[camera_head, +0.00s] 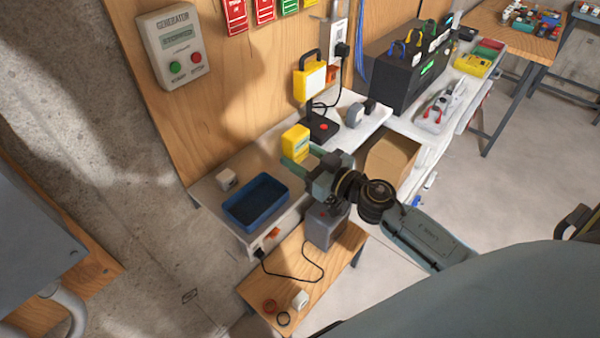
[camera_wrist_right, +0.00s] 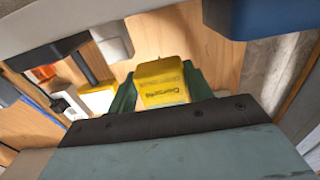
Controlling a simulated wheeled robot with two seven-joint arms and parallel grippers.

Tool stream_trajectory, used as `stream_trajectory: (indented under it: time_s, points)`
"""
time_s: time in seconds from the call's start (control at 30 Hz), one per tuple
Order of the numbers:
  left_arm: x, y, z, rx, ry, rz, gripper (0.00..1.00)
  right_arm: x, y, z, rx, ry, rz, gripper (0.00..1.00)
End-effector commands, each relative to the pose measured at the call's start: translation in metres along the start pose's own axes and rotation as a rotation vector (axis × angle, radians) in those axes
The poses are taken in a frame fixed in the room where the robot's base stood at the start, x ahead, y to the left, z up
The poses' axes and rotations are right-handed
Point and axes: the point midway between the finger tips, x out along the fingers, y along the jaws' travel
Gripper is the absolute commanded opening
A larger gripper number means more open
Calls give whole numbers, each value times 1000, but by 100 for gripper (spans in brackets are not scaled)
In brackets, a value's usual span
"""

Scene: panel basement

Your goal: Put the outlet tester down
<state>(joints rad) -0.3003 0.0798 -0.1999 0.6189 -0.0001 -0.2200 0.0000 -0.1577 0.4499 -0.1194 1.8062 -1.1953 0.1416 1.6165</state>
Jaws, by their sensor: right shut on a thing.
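The outlet tester (camera_head: 296,138) is a yellow block with a pale label. My right gripper (camera_head: 298,157) is shut on it, its green fingers on either side of the tester. The right wrist view shows the tester (camera_wrist_right: 162,82) between the green fingers (camera_wrist_right: 160,93), with dark lettering on its face. The tester is upright at the white shelf (camera_head: 206,196) along the wooden panel. I cannot tell whether its base touches the shelf. My left gripper is not in view.
A cardboard box (camera_head: 390,157) is further right. A wooden bench (camera_head: 290,265) stands in front, holding a grey box (camera_head: 325,228).

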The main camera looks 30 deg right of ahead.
Motion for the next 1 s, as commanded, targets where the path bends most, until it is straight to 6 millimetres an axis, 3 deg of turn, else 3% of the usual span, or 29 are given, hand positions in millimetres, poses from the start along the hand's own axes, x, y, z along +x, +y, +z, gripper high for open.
stream_trajectory:
  time_s: [0.17,0.4,1.0]
  points:
    - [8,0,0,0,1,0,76,0,0,11,2,1,2,14]
    - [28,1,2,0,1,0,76,0,0,42,3,1,2,14]
    - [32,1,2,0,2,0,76,0,0,50,0,1,0,14]
